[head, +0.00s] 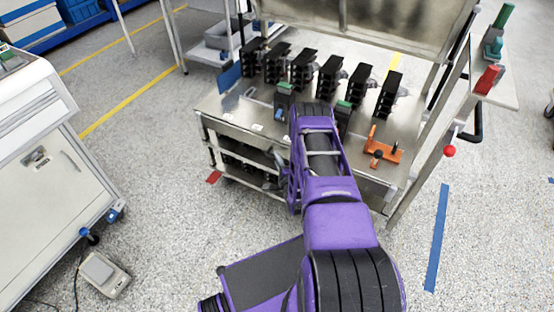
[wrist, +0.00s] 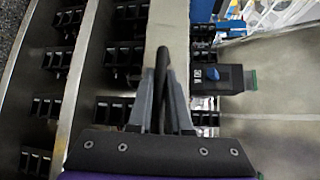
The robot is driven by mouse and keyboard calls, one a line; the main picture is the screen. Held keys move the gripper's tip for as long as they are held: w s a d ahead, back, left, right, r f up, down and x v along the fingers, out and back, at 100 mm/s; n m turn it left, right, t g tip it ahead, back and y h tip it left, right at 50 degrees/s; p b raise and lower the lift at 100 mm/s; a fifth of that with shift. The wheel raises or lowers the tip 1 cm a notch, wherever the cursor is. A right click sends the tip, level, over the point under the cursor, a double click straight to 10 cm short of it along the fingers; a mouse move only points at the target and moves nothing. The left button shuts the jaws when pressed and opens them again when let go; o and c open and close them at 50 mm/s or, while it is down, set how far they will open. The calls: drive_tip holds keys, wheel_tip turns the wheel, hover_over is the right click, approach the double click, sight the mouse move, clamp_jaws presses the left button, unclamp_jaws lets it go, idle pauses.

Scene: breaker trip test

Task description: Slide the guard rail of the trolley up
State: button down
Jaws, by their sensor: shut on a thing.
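In the wrist view, the pale guard rail (wrist: 169,22) runs up the picture between the shelves and the top. My gripper (wrist: 164,75) is at this rail, its grey fingers closed together about a dark bar that lies against the pale strip. In the head view, my purple arm reaches to the trolley's front and hides most of the rail and of my gripper. How high the rail sits is hard to tell.
Several black breakers (head: 329,76) stand in a row on the top. A dark device (wrist: 216,78) sits close right of my fingers. An orange clamp-like piece (head: 383,146) lies at the right.

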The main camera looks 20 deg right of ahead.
idle(0.4)
wheel_tip(320, 180, up, 6)
drive_tip(key=p, duration=0.3)
drive_tip(key=shift+r, duration=0.25)
drive_tip(key=shift+w, duration=0.1)
drive_tip(key=c, duration=0.8)
unclamp_jaws()
drive_tip(key=shift+r, duration=0.1)
drive_tip(key=shift+c, duration=0.2)
drive_tip(key=s+a+r+p, duration=0.1)
drive_tip(key=s+a+r, duration=0.1)
drive_tip(key=s, duration=1.5)
drive_tip(key=shift+s+r+p, duration=0.15)
drive_tip(key=shift+r+p, duration=0.05)
drive_tip(key=shift+p, duration=0.1)
